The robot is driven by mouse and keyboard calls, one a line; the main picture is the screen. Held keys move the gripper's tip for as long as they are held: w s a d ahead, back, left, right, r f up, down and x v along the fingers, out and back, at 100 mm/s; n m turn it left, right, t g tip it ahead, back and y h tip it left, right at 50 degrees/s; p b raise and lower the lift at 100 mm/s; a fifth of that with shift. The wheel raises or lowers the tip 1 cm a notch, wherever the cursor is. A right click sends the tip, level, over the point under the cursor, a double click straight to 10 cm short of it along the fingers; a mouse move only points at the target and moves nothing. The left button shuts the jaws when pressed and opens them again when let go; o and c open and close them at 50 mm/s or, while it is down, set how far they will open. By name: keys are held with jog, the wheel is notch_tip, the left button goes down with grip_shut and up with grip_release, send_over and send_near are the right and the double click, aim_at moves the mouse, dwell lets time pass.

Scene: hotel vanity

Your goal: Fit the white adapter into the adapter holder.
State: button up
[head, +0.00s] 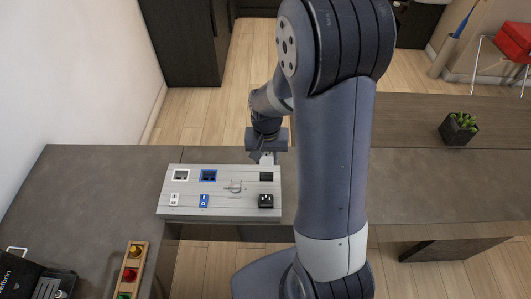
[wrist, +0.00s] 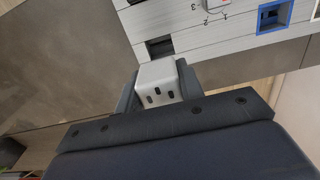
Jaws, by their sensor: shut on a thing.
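The white adapter (wrist: 158,85) is a small white block with dark slots on its face. It is held between the two fingers of my gripper (wrist: 157,92), which is shut on it. In the head view my gripper (head: 267,157) is just behind the far right edge of the grey panel box (head: 225,209), with the adapter small and partly hidden there. A dark square recess, seemingly the adapter holder (wrist: 160,47), lies just beyond the adapter in the wrist view; it also shows at the panel's right (head: 266,176). The adapter appears outside the recess.
The panel carries a white-framed socket (head: 181,175), a blue-framed socket (head: 209,175), a dial (head: 235,186), white and blue switches and a black block (head: 265,201). A button strip (head: 131,273) is at front left. A plant (head: 459,128) stands far right.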

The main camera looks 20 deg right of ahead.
aim_at(265, 154)
jog(key=shift+f+b, duration=3.1)
jog(key=shift+f, duration=0.95)
jog(key=shift+s+f+b, duration=0.3)
jog(key=shift+f+b, duration=0.2)
jog(key=shift+s+f+b, duration=0.25)
jog(key=shift+f+b, duration=0.2)
jog(key=shift+f, duration=0.05)
jog(key=o, duration=1.1)
jog(key=shift+a, duration=0.15)
jog(key=shift+c, duration=0.2)
jog(key=shift+w, duration=0.1)
jog(key=shift+w+r, duration=0.1)
jog(key=shift+r, duration=0.25)
jog(key=r+p, duration=0.1)
jog(key=r, duration=1.1)
jog(key=shift+w+a+r+p, duration=0.2)
jog(key=shift+r+p, duration=0.1)
jog(key=shift+p, duration=0.1)
